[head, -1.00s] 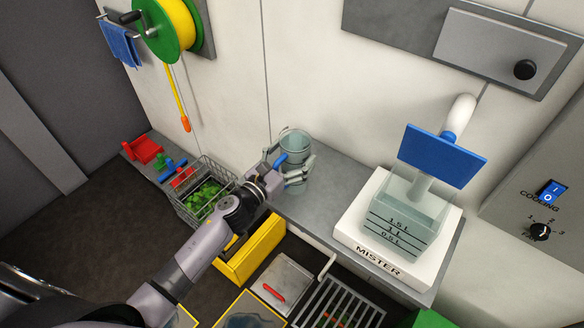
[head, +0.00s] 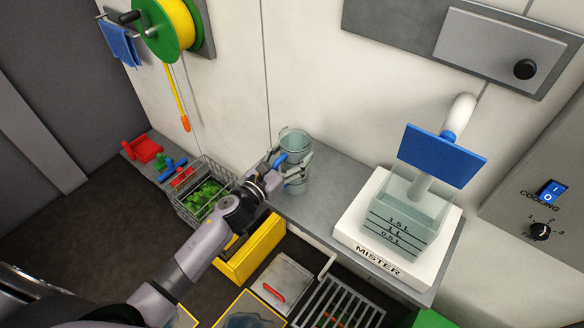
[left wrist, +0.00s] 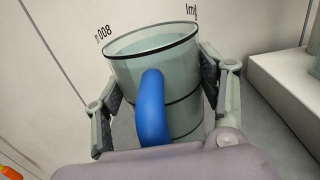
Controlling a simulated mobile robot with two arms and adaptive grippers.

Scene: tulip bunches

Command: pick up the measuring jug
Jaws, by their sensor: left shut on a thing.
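The measuring jug (head: 296,141) is a clear greenish cup with dark lines and a blue handle, by the wall over the grey counter. My left gripper (head: 297,170) is shut on it. In the left wrist view the jug (left wrist: 186,75) is between the two fingers, one on each side of its body, with the blue handle (left wrist: 151,110) facing the camera. The jug looks close to upright. I cannot tell whether its base touches the counter. My right gripper is not in view.
A wire basket (head: 180,207) with green contents stands left of the jug. A white mister (head: 345,232) with a clear graduated tank stands to the right. A yellow drawer (head: 238,268), a grey box and a grill rack (head: 345,302) lie below the counter's front.

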